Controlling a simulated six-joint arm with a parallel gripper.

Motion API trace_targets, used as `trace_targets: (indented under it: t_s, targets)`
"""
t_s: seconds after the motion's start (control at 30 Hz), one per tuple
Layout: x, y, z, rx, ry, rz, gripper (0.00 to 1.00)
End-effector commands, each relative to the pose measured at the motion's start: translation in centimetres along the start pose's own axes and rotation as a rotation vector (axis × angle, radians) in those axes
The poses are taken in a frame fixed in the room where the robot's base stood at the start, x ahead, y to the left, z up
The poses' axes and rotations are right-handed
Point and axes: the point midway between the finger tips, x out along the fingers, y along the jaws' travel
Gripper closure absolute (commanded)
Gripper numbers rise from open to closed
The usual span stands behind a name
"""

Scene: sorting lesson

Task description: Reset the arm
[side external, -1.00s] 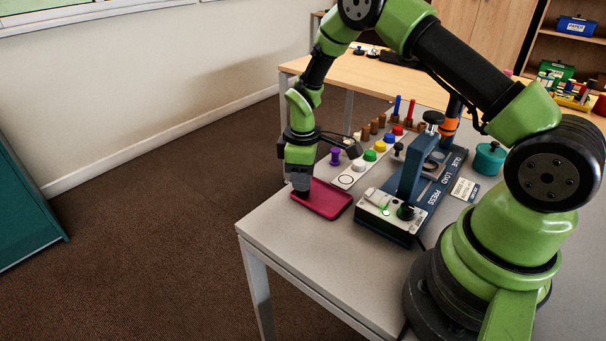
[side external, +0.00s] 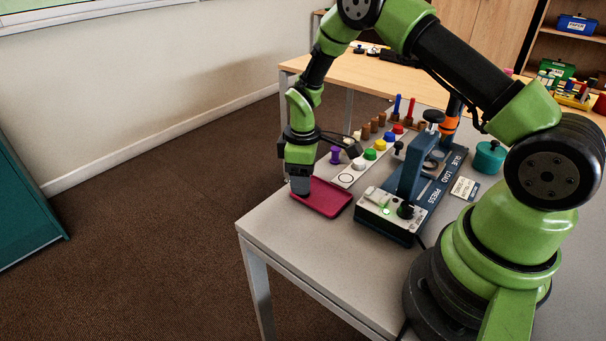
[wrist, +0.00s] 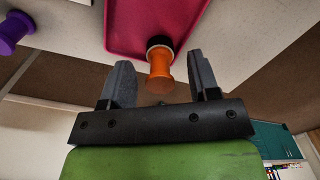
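My gripper (side external: 301,187) is low at the left end of the pink tray (side external: 326,197). In the wrist view my gripper (wrist: 160,78) is open, with its two grey fingers apart. An orange spool-shaped piece (wrist: 159,66) with a black end stands between the fingers at the edge of the pink tray (wrist: 130,25). Gaps show on both sides of it, so the fingers do not grip it. In the side view the orange piece is hidden behind the gripper.
A purple spool (side external: 336,155) stands behind the tray; it also shows in the wrist view (wrist: 12,30). A white strip with coloured knobs (side external: 351,173) and the blue press (side external: 412,185) stand to the right. The table edge is close in front of the tray.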

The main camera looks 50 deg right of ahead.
Motion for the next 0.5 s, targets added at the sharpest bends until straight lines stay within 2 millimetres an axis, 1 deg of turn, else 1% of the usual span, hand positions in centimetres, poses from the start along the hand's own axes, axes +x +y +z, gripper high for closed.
trace_targets:
  t_s: [0.13,0.17,0.2,0.23,0.5]
  targets:
    - [0.0,0.0,0.0,0.0,0.0,0.0,0.45]
    - [0.0,0.0,0.0,0.0,0.0,0.0,0.4]
    - [0.0,0.0,0.0,0.0,0.0,0.0,0.31]
    - [0.0,0.0,0.0,0.0,0.0,0.0,0.24]
    - [-0.03,0.0,0.0,0.0,0.0,0.0,0.23]
